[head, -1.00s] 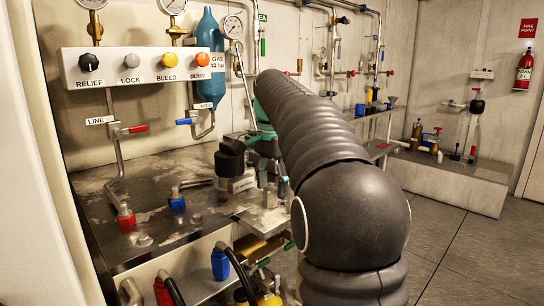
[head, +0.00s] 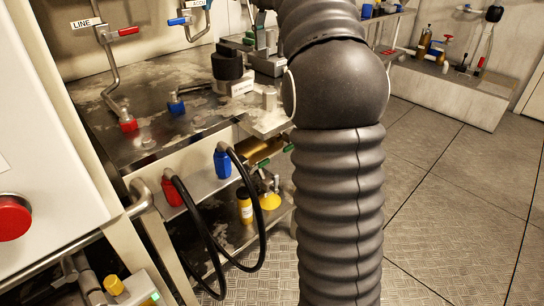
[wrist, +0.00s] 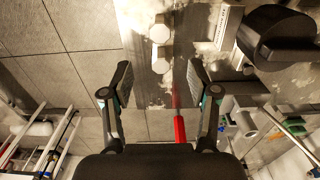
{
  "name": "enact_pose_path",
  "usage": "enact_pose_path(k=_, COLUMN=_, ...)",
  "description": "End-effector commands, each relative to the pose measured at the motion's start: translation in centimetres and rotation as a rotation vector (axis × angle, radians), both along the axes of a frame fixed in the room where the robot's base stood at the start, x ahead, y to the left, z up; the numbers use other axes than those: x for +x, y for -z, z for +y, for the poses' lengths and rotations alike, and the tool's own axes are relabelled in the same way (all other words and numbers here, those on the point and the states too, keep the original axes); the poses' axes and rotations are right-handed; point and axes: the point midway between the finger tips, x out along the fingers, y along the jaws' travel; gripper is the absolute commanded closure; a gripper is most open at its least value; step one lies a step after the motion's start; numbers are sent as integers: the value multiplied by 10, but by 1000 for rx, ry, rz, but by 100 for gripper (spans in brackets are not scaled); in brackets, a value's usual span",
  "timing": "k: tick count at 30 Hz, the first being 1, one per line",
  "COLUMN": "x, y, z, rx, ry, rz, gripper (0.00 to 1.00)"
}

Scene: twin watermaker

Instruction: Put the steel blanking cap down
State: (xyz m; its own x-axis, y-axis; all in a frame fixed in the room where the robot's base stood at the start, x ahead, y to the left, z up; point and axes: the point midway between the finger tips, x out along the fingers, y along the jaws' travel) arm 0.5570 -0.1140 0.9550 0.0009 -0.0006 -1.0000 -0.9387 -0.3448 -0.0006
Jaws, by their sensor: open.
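Two small pale steel hex-topped pieces stand in a line near the bench edge in the wrist view, a nearer one (wrist: 162,61) and a farther one (wrist: 159,30). I cannot tell which of them is the steel blanking cap. One steel piece (head: 269,98) also shows on the bench corner in the head view, left of my arm. My gripper (wrist: 160,83) is open, with nothing between its fingertips. In the picture the nearer piece lies just beyond the gap between the fingers, apart from both. My arm hides the gripper in the head view.
A black round knob (head: 228,64) on a labelled block stands on the steel bench (head: 150,148); it also shows at upper right in the wrist view (wrist: 275,35). A red handle (wrist: 180,128) shows below the finger gap. Black hoses (head: 262,225) hang below. Floor at right is clear.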

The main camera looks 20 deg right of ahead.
Motion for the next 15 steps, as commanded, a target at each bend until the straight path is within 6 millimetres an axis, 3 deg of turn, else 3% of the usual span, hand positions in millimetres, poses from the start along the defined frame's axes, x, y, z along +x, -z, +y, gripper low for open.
enact_pose_path(k=5, x=-16, y=0, z=13, rx=-9, ry=-89, rz=-35, gripper=40)
enact_pose_path(k=8, x=-36, y=6, z=27, rx=-22, ry=-194, rz=-76, gripper=40)
enact_pose_path(k=15, x=-94, y=40, z=60, rx=-74, ry=-485, rz=-185, gripper=40)
